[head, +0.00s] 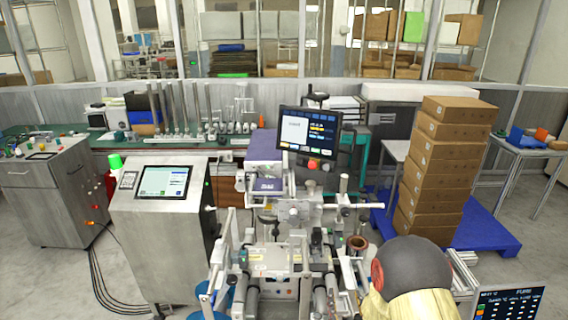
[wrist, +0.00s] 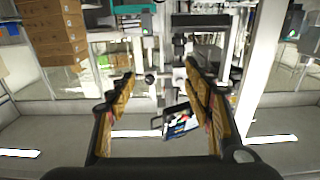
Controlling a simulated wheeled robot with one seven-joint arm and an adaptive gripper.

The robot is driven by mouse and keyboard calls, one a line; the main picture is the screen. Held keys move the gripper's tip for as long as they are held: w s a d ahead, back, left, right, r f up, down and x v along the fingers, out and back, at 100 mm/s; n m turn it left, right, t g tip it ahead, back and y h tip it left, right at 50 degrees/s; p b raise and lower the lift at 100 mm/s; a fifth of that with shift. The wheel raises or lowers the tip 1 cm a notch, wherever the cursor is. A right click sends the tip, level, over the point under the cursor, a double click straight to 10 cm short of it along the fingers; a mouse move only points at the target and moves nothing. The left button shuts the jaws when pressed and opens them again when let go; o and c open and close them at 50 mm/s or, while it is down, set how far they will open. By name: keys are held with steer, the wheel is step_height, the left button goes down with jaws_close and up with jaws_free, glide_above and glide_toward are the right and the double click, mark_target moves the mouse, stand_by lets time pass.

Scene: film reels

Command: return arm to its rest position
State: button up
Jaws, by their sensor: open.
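My gripper (wrist: 160,82) shows in the wrist view with its two brown-padded fingers spread wide apart. Nothing is held between them. A screen on the machine (wrist: 180,122) shows in the gap, beyond the fingers. In the head view a rounded dark and tan part of my arm (head: 412,280) fills the lower right. The gripper's fingers cannot be made out there. A reel machine (head: 275,265) with rollers and posts stands in the lower middle of the head view. A small brown roll (head: 357,243) sits on its right side, just left of my arm.
A monitor (head: 308,132) rises above the machine. A steel console (head: 160,230) with a green lamp stands left of it. Stacked cartons (head: 435,165) stand on a blue pallet (head: 488,232) at right. A green bench (head: 195,139) runs behind. Open floor (head: 530,265) lies at far right.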

steer(key=s+f+g, duration=0.2)
steer(key=f+g, duration=0.1)
steer(key=f, duration=0.4)
steer(key=s+f+g, duration=0.3)
steer(key=f+g, duration=0.1)
steer(key=f, duration=0.3)
steer(key=s+f+g, duration=0.2)
steer(key=s+g, duration=0.3)
steer(key=s, duration=0.1)
steer(key=w+r+v, duration=0.1)
steer(key=v, duration=1.9)
steer(key=w+b+v, duration=0.1)
steer(key=w+v, duration=0.1)
steer(key=v, duration=1.8)
steer(key=shift+s+d+r, duration=0.15)
steer(key=shift+d+r, duration=0.1)
steer(key=shift+r, duration=0.45)
steer(key=shift+c, duration=0.7)
